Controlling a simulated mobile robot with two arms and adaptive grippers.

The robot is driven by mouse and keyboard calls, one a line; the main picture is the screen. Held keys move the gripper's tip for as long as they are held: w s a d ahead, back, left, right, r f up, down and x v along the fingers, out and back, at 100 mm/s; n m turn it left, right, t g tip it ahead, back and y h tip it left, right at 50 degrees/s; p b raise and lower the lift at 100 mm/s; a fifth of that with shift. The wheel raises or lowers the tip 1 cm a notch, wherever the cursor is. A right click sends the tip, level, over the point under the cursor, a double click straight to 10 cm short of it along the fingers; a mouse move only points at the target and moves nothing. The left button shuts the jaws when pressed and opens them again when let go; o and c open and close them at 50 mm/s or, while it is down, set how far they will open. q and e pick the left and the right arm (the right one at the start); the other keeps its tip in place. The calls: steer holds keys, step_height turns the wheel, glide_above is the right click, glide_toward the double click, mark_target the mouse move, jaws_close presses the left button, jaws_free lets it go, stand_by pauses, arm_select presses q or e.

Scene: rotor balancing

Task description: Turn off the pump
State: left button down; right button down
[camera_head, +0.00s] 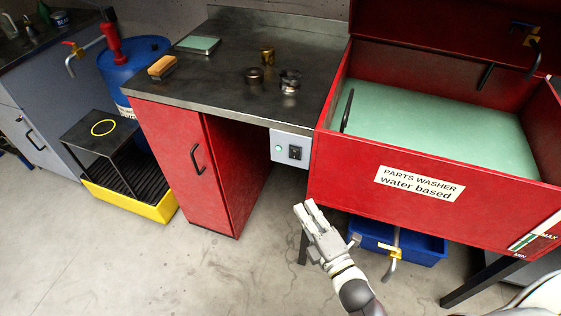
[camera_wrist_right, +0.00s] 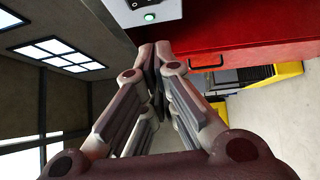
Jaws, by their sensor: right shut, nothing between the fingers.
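The pump's switch box is a light grey panel (camera_head: 290,148) fixed under the front edge of the worktop, left of the parts washer. It carries a black rocker switch (camera_head: 295,153) and a lit green lamp (camera_head: 279,148). In the right wrist view the lamp (camera_wrist_right: 150,17) glows green near the top, with part of the black switch (camera_wrist_right: 134,3) cut by the frame edge. My right gripper (camera_head: 306,207) is shut and empty, below and in front of the box, apart from it. It also shows in the right wrist view (camera_wrist_right: 153,50). My left gripper is not in view.
The red parts washer (camera_head: 340,180) with its open lid stands right of the box. A red cabinet (camera_head: 175,155) is on the left. A blue tub (camera_head: 425,250) and tap sit under the washer. Small metal parts (camera_head: 290,82) lie on the worktop (camera_head: 225,50).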

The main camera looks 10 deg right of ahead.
mark_target(295, 153)
steer(key=shift+w+a+r+n+t, duration=0.1)
steer(key=shift+r+n+t, duration=0.1)
steer(key=shift+r, duration=0.35)
steer(key=shift+w+a+r+n+t, duration=0.1)
steer(key=shift+r+n, duration=0.1)
steer(key=shift+r, duration=0.3)
steer(key=d+x, duration=0.1)
steer(key=x, duration=0.3)
steer(key=p+x, duration=0.1)
steer(key=x, duration=0.3)
steer(key=d+p+x, duration=0.1)
steer(key=x, duration=0.3)
steer(key=shift+w+d+r, duration=0.1)
steer(key=shift+w+d, duration=0.15)
steer(key=shift+w, duration=0.4)
